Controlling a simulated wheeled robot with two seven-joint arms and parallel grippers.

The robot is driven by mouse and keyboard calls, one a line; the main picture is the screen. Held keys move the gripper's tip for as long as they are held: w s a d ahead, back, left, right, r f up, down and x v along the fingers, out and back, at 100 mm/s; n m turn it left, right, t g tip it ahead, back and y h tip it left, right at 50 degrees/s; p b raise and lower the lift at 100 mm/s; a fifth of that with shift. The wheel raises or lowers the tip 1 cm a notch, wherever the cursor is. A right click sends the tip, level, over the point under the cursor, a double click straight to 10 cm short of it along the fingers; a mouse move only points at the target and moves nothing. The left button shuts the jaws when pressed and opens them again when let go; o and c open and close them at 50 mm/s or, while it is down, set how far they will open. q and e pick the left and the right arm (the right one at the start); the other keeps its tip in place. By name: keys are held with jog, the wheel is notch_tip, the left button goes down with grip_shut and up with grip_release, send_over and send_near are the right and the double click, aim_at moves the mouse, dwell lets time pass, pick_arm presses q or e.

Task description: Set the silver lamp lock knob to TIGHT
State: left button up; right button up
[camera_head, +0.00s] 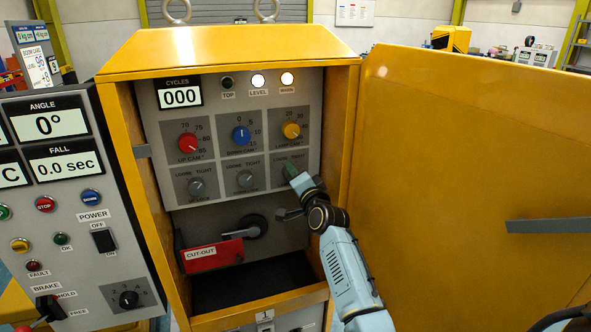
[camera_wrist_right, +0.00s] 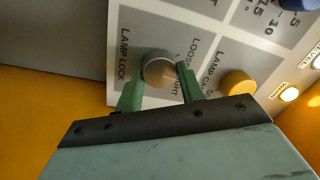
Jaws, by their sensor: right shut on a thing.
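The silver lamp lock knob (camera_wrist_right: 158,70) sits on the grey panel below the yellow lamp cam knob (camera_head: 291,130), which also shows in the right wrist view (camera_wrist_right: 238,83). My right gripper (camera_wrist_right: 158,88) has its green fingers on both sides of the silver knob and is shut on it. The words LAMP LOCK, LOOSE and part of TIGHT show around the knob in the wrist view. The knob's pointer direction cannot be made out. My left gripper is not in view.
Two more silver lock knobs (camera_head: 196,187) (camera_head: 245,179) sit left of the lamp lock. Red (camera_head: 188,142) and blue (camera_head: 241,135) knobs are above them. The open yellow door (camera_head: 470,150) stands to the right of my arm.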

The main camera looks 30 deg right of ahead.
jog(key=shift+m+h+p, duration=0.3)
jog(key=shift+m+p, duration=0.9)
jog(key=shift+m, duration=2.9)
jog(key=o, duration=1)
jog(key=shift+f, duration=0.1)
jog(key=shift+c, duration=0.2)
jog(key=v, duration=1.3)
jog(key=shift+s+p, duration=0.2)
jog(key=shift+p, duration=0.25)
jog(key=shift+a, duration=0.15)
